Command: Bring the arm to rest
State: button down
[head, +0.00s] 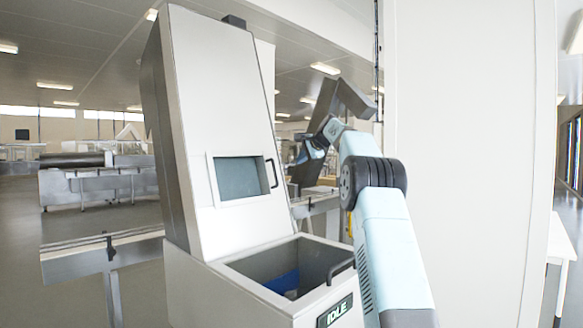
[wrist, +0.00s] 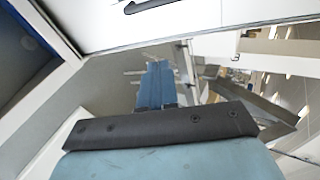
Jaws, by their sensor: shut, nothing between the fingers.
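My arm (head: 385,235) rises from the lower right in the head view and bends over to the left at its dark elbow joint. Its far end is beside the right side of the pale machine, apart from it. In the wrist view my gripper (wrist: 157,66) shows as two blue fingers lying together beyond a dark bar, with nothing between them. It is shut and empty. In the head view the gripper is small and partly hidden by the wrist, so its fingers are not clear.
A white panel (head: 465,150) stands close right of my arm. Steel tables (head: 100,185) stand at the left; open floor lies there.

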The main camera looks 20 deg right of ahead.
jog(key=s+a+n+g+h, duration=0.15)
jog(key=s+a, duration=0.35)
jog(key=s, duration=0.5)
jog(key=s+a+n+g, duration=0.1)
jog(key=s+a+n, duration=0.3)
jog(key=s, duration=0.7)
jog(key=s+a+n+g+h, duration=0.1)
jog(key=s+a+n, duration=0.1)
jog(key=s+a, duration=0.6)
jog(key=s+f+n, duration=0.2)
jog(key=s+f, duration=0.5)
jog(key=s, duration=0.5)
jog(key=s+a+f+n+g, duration=0.1)
jog(key=s+f+n, duration=0.2)
jog(key=s+f, duration=0.5)
jog(key=s+f+n+h, duration=0.1)
jog(key=s+f, duration=0.6)
jog(key=s, duration=0.9)
jog(key=shift+s+a+f+n+g, duration=0.15)
jog(key=shift+s+n+g, duration=0.15)
jog(key=shift+n, duration=0.35)
jog(key=shift+w, duration=0.1)
